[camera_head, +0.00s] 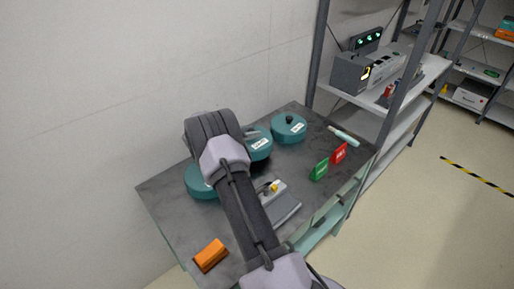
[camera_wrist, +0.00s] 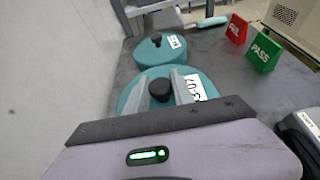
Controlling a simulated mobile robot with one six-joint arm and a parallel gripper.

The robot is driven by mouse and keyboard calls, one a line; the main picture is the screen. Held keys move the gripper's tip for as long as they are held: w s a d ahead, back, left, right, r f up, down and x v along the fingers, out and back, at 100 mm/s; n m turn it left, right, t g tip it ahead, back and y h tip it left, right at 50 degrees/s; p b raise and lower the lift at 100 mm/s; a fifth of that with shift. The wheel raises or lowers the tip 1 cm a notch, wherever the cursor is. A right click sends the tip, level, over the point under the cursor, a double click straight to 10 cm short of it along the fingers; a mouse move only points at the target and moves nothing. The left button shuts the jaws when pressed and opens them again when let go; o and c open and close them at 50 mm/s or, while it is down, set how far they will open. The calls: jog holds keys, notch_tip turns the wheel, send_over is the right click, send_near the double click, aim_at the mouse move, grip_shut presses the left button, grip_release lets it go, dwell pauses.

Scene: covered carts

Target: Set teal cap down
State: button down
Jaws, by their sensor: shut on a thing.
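My gripper (camera_wrist: 160,88) is shut on the black knob of a teal cap (camera_wrist: 205,79). This round cap has a white label at its right side and looks level. In the head view the held cap (camera_head: 263,152) is partly hidden behind my arm, with a dark patch just below it. I cannot tell whether it touches the surface. A second teal cap (camera_wrist: 150,55) with a black knob stands just beyond it; it also shows in the head view (camera_head: 287,132). A third teal round thing (camera_head: 198,186) is at the left, partly covered by my arm.
The grey bench top (camera_head: 162,194) runs along the wall. A green PASS sign (camera_head: 319,170) and a red FAIL sign (camera_head: 339,153) stand at the right. An orange block (camera_head: 210,255) lies near the front. A grey device (camera_head: 286,207) is beside my arm. A shelf rack (camera_head: 440,68) is at the right.

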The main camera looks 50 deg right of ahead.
jog(key=shift+f+b, duration=0.6)
jog(key=shift+f, duration=1.45)
jog(key=c, duration=1.1)
grip_release()
